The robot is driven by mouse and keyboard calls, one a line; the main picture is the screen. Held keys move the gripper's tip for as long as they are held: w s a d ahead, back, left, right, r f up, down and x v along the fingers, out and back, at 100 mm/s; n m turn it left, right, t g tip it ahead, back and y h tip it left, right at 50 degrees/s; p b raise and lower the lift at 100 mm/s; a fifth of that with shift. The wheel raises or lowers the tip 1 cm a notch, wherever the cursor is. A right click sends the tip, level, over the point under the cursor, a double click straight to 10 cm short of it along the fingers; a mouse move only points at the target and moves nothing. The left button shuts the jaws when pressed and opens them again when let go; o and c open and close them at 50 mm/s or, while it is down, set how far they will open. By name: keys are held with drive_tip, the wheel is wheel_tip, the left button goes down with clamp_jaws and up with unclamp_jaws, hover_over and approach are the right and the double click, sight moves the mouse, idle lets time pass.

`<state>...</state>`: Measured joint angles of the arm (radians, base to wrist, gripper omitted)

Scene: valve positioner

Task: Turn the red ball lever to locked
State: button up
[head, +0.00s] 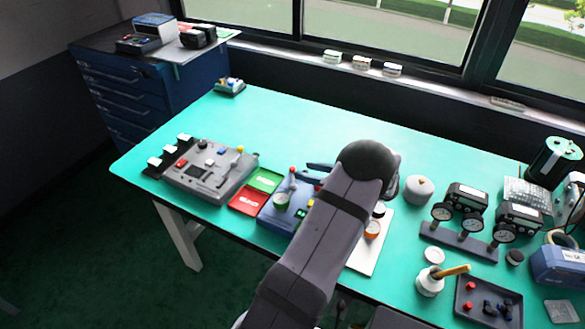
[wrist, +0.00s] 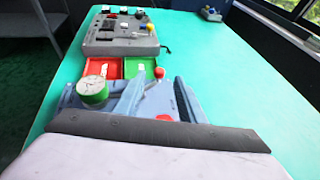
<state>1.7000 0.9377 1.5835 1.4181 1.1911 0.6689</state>
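The blue positioner (head: 275,216) sits on the teal table, with a green-rimmed gauge (head: 282,201) on top. Its red ball lever (head: 292,171) stands up at the back of the unit. My gripper (head: 308,171) comes from the right, its two blue-grey fingers apart and pointing at the lever. In the wrist view the red ball (wrist: 160,72) shows between the spread fingertips, and the gauge (wrist: 93,88) is left of them. I cannot tell whether a finger touches the lever. My arm hides the right part of the positioner, and no locked marking is readable.
Red (head: 248,201) and green (head: 266,180) trays lie left of the positioner, beside a grey control box (head: 210,170). A white knob (head: 418,189), gauges (head: 464,226) and a parts tray (head: 488,303) stand to the right. The table behind is mostly clear.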

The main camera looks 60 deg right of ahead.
sight(294, 168)
drive_tip(key=shift+p+x, duration=1)
drive_tip(key=shift+x, duration=2.65)
drive_tip(key=shift+r, duration=0.1)
clamp_jaws()
